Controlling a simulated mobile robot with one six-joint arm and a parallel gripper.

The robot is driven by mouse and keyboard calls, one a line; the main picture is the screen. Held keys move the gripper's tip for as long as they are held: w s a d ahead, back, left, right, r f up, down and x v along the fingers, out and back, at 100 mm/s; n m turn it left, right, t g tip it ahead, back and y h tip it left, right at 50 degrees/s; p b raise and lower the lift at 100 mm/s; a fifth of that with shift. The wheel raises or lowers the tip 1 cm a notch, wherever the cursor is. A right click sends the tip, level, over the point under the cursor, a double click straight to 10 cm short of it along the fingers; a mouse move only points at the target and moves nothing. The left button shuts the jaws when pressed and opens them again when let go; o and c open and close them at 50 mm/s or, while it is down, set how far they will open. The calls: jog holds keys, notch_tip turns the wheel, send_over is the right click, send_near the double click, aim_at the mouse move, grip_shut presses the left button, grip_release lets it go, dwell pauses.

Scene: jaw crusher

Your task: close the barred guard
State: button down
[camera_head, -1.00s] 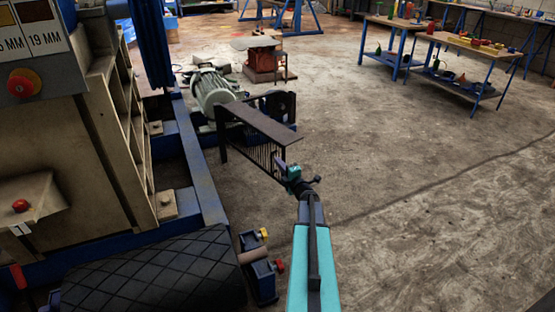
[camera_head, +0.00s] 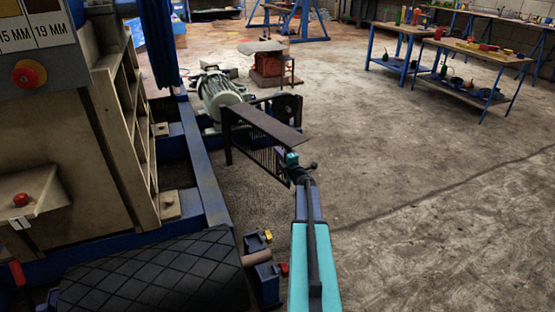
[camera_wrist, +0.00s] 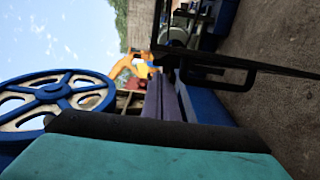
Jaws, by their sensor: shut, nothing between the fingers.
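The barred guard (camera_head: 262,127) is a dark flat-topped frame with thin vertical bars below. In the head view it stands out from the machine's blue base, beside the grey-green motor (camera_head: 220,92). My gripper (camera_head: 292,158) is at the guard's near right end, over its lower bars in the picture. It is shut with nothing in it. Its fingertips are small and dark here, so I cannot tell whether they touch the guard. In the wrist view a black bar with a bent, handle-like piece (camera_wrist: 222,80) crosses the upper right; I cannot tell whether it is part of the guard.
The machine's blue base rail (camera_head: 203,165) runs along the left. A black belt (camera_head: 160,275) lies at the near left. A spoked blue wheel (camera_wrist: 55,95) shows in the wrist view. A workbench (camera_head: 475,48) stands at the back right. The concrete floor right of the guard is clear.

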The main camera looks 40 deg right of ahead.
jog(key=shift+s+d+b, duration=0.1)
jog(key=shift+d+b, duration=0.2)
jog(key=shift+d, duration=0.9)
